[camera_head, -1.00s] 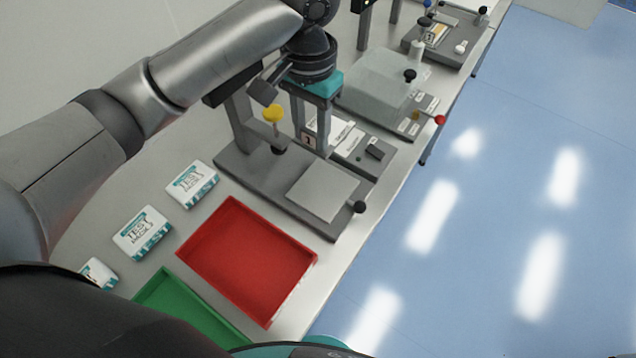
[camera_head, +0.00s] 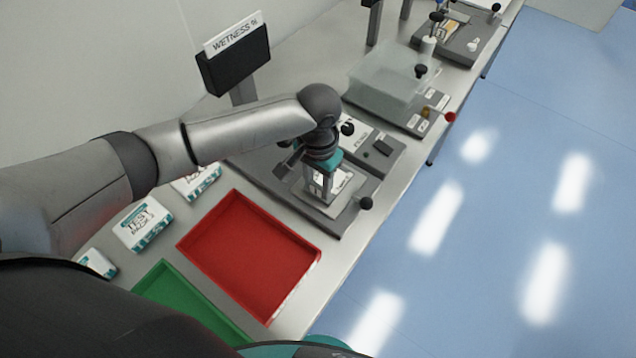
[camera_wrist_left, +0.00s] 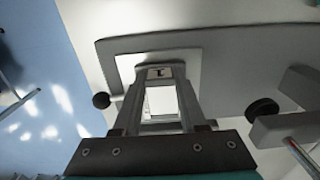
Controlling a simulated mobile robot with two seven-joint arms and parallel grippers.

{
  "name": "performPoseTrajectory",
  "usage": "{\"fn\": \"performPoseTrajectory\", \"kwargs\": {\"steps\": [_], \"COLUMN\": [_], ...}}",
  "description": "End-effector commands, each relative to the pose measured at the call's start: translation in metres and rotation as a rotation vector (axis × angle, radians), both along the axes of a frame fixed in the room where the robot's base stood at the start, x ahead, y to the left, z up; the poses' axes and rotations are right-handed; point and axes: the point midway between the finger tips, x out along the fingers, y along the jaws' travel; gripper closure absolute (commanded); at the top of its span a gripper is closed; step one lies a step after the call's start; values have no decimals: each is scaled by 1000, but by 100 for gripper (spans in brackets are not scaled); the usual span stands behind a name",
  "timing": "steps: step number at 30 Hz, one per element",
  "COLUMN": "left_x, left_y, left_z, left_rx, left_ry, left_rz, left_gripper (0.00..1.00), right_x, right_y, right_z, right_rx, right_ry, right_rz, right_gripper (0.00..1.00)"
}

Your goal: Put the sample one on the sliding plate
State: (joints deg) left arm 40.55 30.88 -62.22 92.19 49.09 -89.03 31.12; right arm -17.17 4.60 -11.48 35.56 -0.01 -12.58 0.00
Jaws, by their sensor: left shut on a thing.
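My left gripper (camera_head: 322,190) is shut on a small white sample (camera_head: 341,181), low over the silver sliding plate (camera_head: 352,204) of the grey wetness tester. The sample also shows between the fingers in the left wrist view (camera_wrist_left: 162,101), with a small dark mark on a pale piece at the fingertips (camera_wrist_left: 159,72). The square plate lies around and beneath the fingers there (camera_wrist_left: 124,68). I cannot tell whether the sample touches the plate. A black knob (camera_head: 366,203) sits at the plate's front. My right gripper is not in view.
A red tray (camera_head: 248,255) and a green tray (camera_head: 190,300) lie nearer me, beside several white test packs (camera_head: 143,225). The wetness display (camera_head: 233,55) stands behind my arm. A clear-covered device (camera_head: 388,80) stands farther along the bench. Blue floor lies right.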

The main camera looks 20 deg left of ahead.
Motion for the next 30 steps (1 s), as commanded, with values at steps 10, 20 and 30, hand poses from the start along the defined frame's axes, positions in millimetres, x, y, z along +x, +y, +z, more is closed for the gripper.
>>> {"fn": "performPoseTrajectory", "kwargs": {"steps": [10,20,30], "left_x": [0,0,1], "left_y": [0,0,0], "left_z": [-3,-4,2], "left_rx": [-1,-1,-1], "left_ry": [-1,-1,-2], "left_rz": [-1,-1,0], "left_gripper": [100,29,29], "right_x": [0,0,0], "right_y": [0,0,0], "right_z": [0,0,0], "right_rx": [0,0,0], "right_ry": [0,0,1], "right_rz": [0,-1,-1], "right_gripper": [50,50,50]}}
